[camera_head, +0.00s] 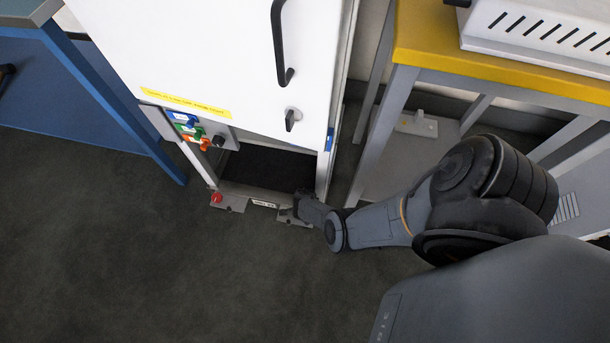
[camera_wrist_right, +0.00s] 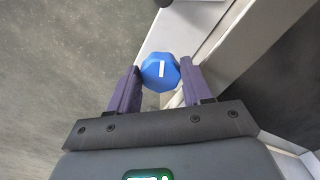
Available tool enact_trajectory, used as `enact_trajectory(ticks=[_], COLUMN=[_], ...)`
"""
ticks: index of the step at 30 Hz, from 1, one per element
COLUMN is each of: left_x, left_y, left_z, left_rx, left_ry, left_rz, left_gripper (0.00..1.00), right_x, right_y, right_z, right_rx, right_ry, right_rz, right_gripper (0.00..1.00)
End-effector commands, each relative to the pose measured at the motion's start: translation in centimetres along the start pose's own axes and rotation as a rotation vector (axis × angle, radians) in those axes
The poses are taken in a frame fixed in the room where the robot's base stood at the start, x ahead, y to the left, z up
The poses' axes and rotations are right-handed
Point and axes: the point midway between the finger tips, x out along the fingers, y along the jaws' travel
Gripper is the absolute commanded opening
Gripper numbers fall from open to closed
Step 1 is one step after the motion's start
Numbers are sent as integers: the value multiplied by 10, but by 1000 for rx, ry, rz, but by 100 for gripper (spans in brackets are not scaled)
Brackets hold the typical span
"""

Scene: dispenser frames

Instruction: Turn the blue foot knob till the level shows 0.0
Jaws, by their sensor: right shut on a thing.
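The blue foot knob (camera_wrist_right: 160,72), with a white line mark on its face, sits between the fingertips of my right gripper (camera_wrist_right: 160,85) in the right wrist view. The gripper is shut on it. In the head view my right gripper (camera_head: 308,208) reaches the front right foot of the white cabinet (camera_head: 230,50) and hides the blue knob. A small level display (camera_head: 264,204) is on the bottom rail of the cabinet frame; its reading is too small to make out. My left gripper is not in view.
A red knob (camera_head: 216,197) is at the cabinet's front left foot. Blue, green and orange parts sit on a side panel (camera_head: 222,133). A yellow-topped bench (camera_head: 430,45) stands at right and a blue cabinet (camera_head: 60,100) at left. The dark floor (camera_head: 140,270) in front is clear.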

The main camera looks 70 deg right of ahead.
Motion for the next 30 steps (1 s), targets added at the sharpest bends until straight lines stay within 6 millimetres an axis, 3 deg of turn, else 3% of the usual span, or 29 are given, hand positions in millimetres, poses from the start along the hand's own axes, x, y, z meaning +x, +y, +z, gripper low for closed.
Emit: enact_trajectory(ticks=[5, 6, 11, 30], left_x=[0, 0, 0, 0], left_y=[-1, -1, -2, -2], left_z=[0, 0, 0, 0], left_rx=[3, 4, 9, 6], left_ry=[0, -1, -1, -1], left_rz=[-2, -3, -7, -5], left_gripper=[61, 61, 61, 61], right_x=[0, 0, 0, -1], right_y=[0, 0, -1, -3], right_z=[-1, -1, -1, -2], right_rx=[0, 0, -1, -31], right_ry=[2, 2, 1, 3], right_rz=[0, -1, -1, -6], right_gripper=[19, 52, 75, 75])
